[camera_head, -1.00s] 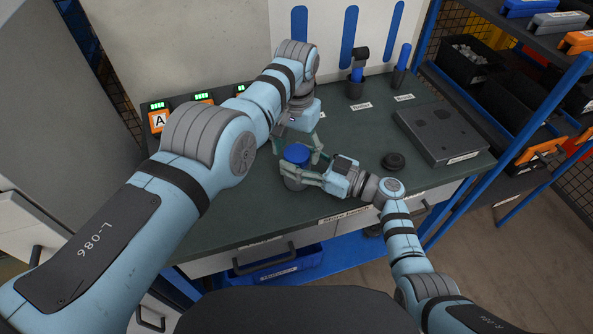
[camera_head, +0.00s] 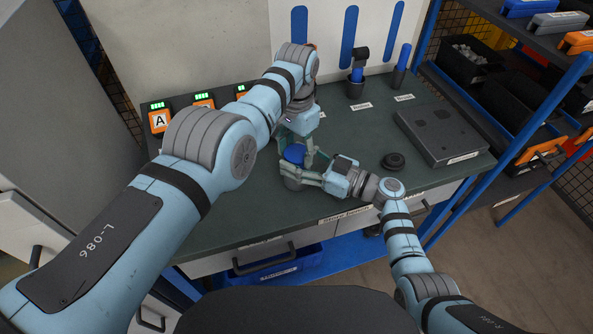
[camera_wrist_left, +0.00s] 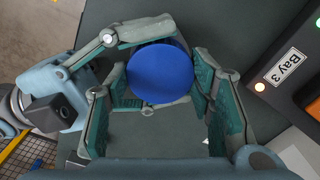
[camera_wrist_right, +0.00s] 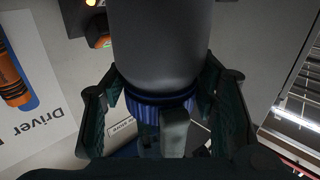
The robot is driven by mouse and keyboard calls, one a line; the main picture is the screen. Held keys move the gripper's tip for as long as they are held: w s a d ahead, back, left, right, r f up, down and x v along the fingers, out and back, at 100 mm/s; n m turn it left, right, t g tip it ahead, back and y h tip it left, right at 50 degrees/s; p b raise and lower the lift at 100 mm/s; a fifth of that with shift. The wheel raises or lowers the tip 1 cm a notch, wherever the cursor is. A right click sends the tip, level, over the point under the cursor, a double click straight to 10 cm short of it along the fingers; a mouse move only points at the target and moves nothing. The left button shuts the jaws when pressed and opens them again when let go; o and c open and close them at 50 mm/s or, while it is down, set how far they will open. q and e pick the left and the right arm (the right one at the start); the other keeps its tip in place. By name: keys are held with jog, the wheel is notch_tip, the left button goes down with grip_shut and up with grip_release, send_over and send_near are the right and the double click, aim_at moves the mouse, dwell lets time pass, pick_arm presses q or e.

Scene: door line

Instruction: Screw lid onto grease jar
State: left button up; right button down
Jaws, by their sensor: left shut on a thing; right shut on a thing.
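The grease jar (camera_head: 291,181) is a grey cylinder near the bench's front edge; its grey body fills the upper middle of the right wrist view (camera_wrist_right: 160,45). The blue lid (camera_head: 294,153) sits on the jar's mouth, and its ribbed rim shows against the jar in the right wrist view (camera_wrist_right: 147,113). How far it is threaded cannot be told. My left gripper (camera_head: 298,155) reaches from above and is shut on the lid, with its fingers on both sides in the left wrist view (camera_wrist_left: 165,95). My right gripper (camera_head: 303,178) is shut on the jar from the side.
A dark round puck-like part (camera_head: 393,161) and a grey box (camera_head: 442,133) lie to the right on the bench (camera_head: 235,215). Tool holders (camera_head: 357,85) stand at the back, and lit bay boxes (camera_head: 159,118) at the back left. A shelf rack (camera_head: 500,110) bounds the right.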

pick_arm(q)
jog(key=o, duration=1.3)
jog(key=shift+r, duration=2.25)
jog(key=o, duration=0.5)
jog(key=shift+o, duration=0.2)
pick_arm(e)
jog(key=c, duration=0.6)
grip_release()
jog(key=shift+o, duration=0.2)
jog(key=v, duration=1.2)
